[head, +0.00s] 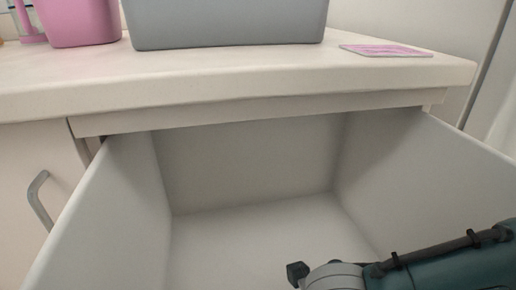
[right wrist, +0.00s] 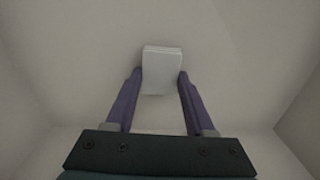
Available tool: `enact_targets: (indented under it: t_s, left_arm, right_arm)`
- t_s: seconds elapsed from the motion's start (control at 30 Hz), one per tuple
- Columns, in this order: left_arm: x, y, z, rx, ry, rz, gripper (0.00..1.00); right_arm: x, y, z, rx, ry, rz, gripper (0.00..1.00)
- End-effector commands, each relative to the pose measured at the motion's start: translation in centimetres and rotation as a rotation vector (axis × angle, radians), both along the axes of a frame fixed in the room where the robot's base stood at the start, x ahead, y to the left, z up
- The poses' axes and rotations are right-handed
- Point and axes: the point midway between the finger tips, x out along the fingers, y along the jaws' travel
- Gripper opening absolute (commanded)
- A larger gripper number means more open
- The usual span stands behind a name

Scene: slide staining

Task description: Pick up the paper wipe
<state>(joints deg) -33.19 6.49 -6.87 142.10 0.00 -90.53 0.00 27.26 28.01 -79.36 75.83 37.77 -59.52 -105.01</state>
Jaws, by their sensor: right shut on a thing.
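The paper wipe (right wrist: 161,68) is a small white block-like piece in the right wrist view, between the two purple fingers of my right gripper (right wrist: 161,80). The fingers are shut on its two sides. Behind it is the pale inside of the open drawer. In the head view my right arm reaches down into the drawer (head: 255,170) at the lower right, and its gripper and the wipe are out of sight there. My left gripper is in neither view.
The drawer's inside looks otherwise empty. Above it is a pale counter (head: 250,85) with a grey bin (head: 228,25), a pink container (head: 78,22) and a flat pink-and-white item (head: 385,50). A cabinet handle (head: 40,200) sticks out at the left.

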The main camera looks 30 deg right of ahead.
Motion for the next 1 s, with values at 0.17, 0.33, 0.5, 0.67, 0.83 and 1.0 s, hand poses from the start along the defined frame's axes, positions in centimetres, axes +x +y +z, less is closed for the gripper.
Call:
enact_targets:
  t_s: [0.17,0.33,0.5,0.67,0.83,1.0]
  left_arm:
    - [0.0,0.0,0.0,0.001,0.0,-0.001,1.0]
    - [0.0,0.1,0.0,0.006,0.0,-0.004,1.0]
    - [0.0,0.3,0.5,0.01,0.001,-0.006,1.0]
    - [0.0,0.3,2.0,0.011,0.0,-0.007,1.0]
    - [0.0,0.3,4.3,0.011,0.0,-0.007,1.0]
    - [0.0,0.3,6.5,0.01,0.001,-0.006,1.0]
  right_arm:
    - [0.0,0.0,0.0,0.0,0.0,0.0,0.03]
    - [0.0,0.0,0.0,0.0,0.0,0.0,0.03]
    - [0.0,0.0,0.8,0.001,-0.001,0.0,0.03]
    - [0.0,0.0,3.1,0.001,-0.001,0.0,0.03]
    - [0.1,0.0,7.1,0.001,-0.003,0.001,0.03]
    - [0.1,0.0,11.6,0.001,-0.003,0.0,0.03]
